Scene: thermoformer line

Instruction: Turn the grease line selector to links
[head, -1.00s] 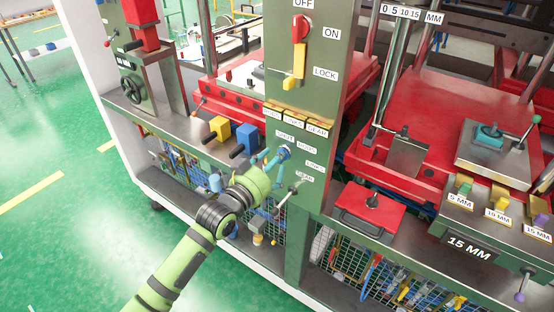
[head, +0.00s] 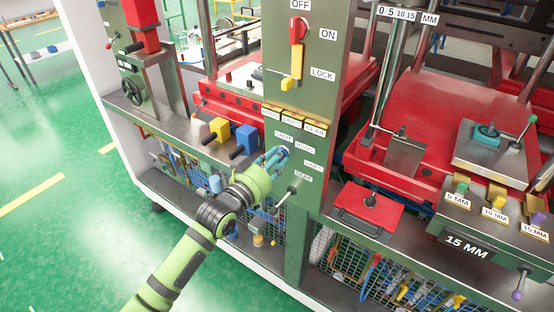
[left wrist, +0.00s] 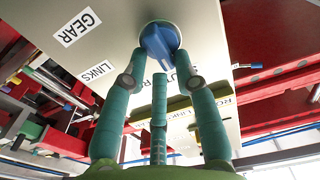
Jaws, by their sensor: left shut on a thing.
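The grease line selector is a round blue knob (left wrist: 160,42) on a pale plate, with the labels GEAR, LINKS and SHUT around it in the left wrist view. In the head view the knob (head: 284,152) sits on the green post among SHUT, RODS, LINKS (head: 313,164) and GEAR, partly hidden by my fingers. My left gripper (head: 276,157) is shut on the knob, its teal fingers around it in the left wrist view (left wrist: 160,68). The knob's narrow grip points toward the SHUT label in the left wrist view. My right gripper is out of view.
A red and yellow lever switch (head: 298,35) is above on the same post. Just below the selector, a small dark-tipped lever (head: 292,189) sticks out. Blue (head: 246,137) and yellow (head: 219,128) blocks with black handles stand on the ledge to the left.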

